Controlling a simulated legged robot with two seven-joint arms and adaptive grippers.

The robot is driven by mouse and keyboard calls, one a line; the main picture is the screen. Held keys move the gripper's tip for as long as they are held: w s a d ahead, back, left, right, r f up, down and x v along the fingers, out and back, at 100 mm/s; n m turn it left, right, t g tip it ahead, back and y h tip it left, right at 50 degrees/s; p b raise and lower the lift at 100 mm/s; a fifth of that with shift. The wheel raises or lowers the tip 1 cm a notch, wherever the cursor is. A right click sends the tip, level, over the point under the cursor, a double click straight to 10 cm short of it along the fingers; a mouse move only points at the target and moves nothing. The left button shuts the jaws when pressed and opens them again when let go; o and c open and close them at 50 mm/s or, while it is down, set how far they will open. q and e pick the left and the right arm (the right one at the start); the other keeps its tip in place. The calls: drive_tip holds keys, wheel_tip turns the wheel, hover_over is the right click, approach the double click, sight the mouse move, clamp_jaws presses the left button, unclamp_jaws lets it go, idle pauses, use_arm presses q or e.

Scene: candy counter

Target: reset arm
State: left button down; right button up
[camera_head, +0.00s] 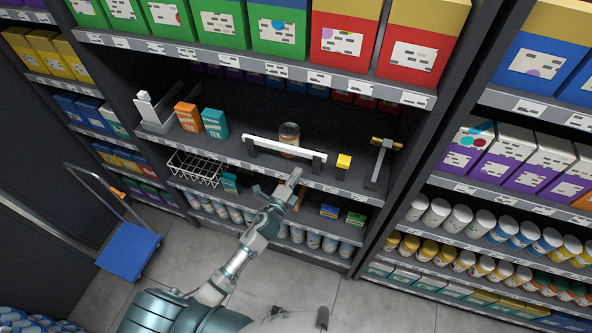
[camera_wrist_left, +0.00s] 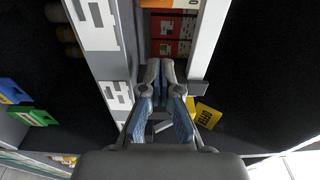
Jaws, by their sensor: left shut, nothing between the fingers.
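My left gripper (camera_head: 293,178) reaches up to the front edge of the middle shelf, just below a white bar (camera_head: 284,149) on dark supports. In the left wrist view the fingers (camera_wrist_left: 161,75) are together with nothing between them. A brownish jar (camera_head: 289,137) stands behind the bar. A yellow block (camera_head: 343,161) sits to the right of the gripper, and a yellow object (camera_wrist_left: 208,115) shows beside the fingers in the wrist view. My right gripper does not show.
The middle shelf edge (camera_head: 238,164) lies close to the gripper. An orange box (camera_head: 187,117) and a teal box (camera_head: 214,123) stand left. A wire basket (camera_head: 194,168) hangs lower left. A grey stand (camera_head: 380,163) is at right. A blue cart (camera_head: 129,250) stands on the floor.

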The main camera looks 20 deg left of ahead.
use_arm(q)
drive_tip(key=s+a+b, duration=0.1)
drive_tip(key=s+a, duration=0.4)
drive_tip(key=s, duration=0.2)
wheel_tip(320, 180, down, 20)
drive_tip(key=s+d+n+g+y, duration=0.1)
drive_tip(key=s+n+g+y, duration=0.1)
drive_tip(key=n+g, duration=0.25)
drive_tip(key=s+a+f+n+g, duration=0.2)
drive_tip(key=s+f, duration=0.3)
drive_tip(key=f, duration=0.4)
drive_tip(key=s+a+f+n+g, duration=0.25)
drive_tip(key=s+f, duration=0.35)
drive_tip(key=f, duration=0.3)
drive_tip(key=s+f+n+g, duration=0.2)
drive_tip(key=s+f, duration=0.4)
drive_tip(key=s, duration=0.4)
drive_tip(key=s+f+n+g, duration=0.3)
drive_tip(key=s+f, duration=0.3)
drive_tip(key=s, duration=0.5)
drive_tip(key=s+f+n+g, duration=0.2)
drive_tip(key=s+f, duration=0.4)
drive_tip(key=s, duration=0.4)
drive_tip(key=shift+s+d+n+g+y+b, duration=0.15)
drive_tip(key=shift+s+n+g+y+b, duration=0.2)
drive_tip(key=shift+n, duration=0.45)
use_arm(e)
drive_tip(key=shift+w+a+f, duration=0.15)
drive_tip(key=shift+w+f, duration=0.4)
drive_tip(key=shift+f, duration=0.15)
